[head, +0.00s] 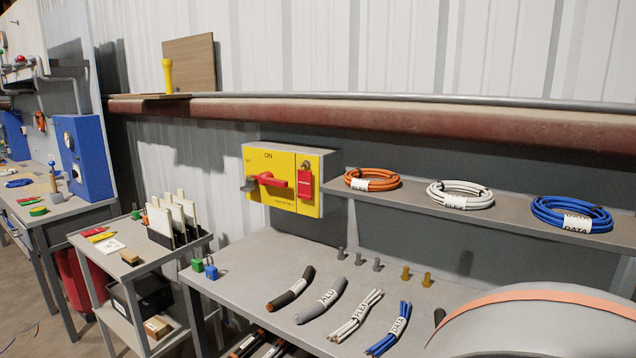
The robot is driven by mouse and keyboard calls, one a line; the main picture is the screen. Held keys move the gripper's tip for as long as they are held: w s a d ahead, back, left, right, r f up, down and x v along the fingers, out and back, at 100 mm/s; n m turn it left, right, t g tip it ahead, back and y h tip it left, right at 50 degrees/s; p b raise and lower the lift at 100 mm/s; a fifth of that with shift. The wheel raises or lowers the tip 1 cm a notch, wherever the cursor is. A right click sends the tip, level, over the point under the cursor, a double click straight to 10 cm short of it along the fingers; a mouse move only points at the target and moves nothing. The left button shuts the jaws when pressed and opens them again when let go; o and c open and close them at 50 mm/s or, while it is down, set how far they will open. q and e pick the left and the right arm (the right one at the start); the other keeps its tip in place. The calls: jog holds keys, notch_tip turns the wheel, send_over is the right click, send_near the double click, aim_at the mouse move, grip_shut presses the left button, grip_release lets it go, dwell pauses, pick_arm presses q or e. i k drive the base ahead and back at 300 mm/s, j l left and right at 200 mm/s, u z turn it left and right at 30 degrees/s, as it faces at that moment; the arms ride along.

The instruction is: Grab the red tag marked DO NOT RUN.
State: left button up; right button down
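A red tag-like piece (305,183) hangs on the right part of the yellow switch box (283,205) on the wall behind the bench. Its lettering is too small to read. A red rotary handle (272,181) sits to its left on the same box, under the word ON. Small flat red, yellow and green pieces (98,231) lie on the grey cart at the left, and I cannot read any marking on them. Neither of my grippers is in view.
The bench (250,262) carries labelled cable pieces (345,311), several small pegs and green and blue blocks (204,268). A shelf (410,195) holds orange, white and blue coils. A large grey rounded form (540,325) fills the lower right. The bench below the switch box is clear.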

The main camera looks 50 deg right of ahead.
aim_at(305, 180)
jog(key=i+j+z, duration=0.15)
jog(key=i+z, duration=0.2)
jog(key=z, duration=0.15)
jog(key=i+j+z, duration=0.3)
jog(key=z, duration=0.2)
jog(key=i+j+z, duration=0.25)
jog(key=j+z, duration=0.25)
jog(key=i+j+z, duration=0.15)
jog(key=j+z, duration=0.2)
jog(key=z, duration=0.15)
